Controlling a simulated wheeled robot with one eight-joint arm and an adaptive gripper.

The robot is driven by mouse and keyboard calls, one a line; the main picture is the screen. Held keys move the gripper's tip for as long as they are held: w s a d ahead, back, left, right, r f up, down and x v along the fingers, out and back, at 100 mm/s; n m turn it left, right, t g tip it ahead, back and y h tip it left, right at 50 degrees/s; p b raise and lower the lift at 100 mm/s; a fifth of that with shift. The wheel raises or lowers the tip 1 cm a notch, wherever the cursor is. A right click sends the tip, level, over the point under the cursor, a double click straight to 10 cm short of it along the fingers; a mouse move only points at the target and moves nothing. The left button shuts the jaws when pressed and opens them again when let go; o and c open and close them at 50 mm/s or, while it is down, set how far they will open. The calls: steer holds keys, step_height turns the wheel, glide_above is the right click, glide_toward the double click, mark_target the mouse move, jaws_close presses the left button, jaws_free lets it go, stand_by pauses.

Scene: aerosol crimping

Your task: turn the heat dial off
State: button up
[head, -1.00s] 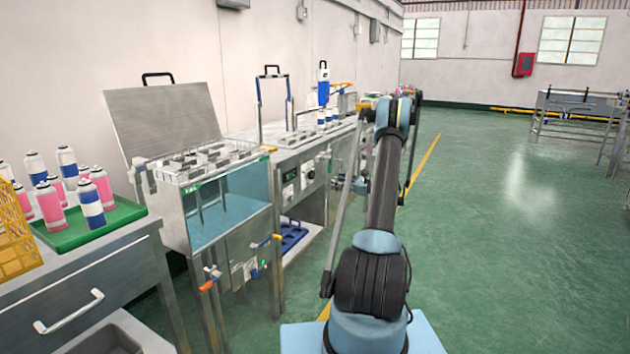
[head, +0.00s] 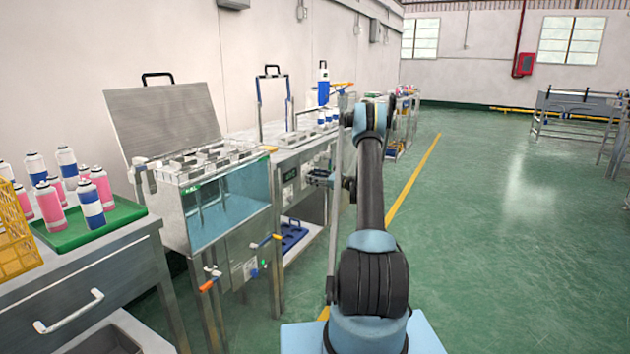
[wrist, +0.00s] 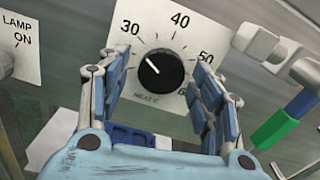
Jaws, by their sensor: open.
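The heat dial (wrist: 161,72) is a round black knob on a white scale plate in the wrist view. Its white mark points up and left, near the 30. My gripper (wrist: 160,66) is open, with one blue-padded finger to the left of the dial and the other to its right. The fingers look apart from the knob; the exact depth between them and the panel is hard to tell. In the head view my gripper (head: 318,178) is at the front of the steel bench, and the dial is hidden or too small to make out.
A lamp switch plate (wrist: 20,45) is left of the dial. A pipe fitting with a green and blue handle (wrist: 275,130) is close on the right. The water bath (head: 228,205) stands nearer, with orange-handled valves (head: 208,285).

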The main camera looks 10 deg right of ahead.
steer(key=shift+c, duration=0.3)
steer(key=c, duration=1)
steer(key=shift+n, duration=0.5)
steer(key=n, duration=1.1)
steer(key=shift+a, duration=0.1)
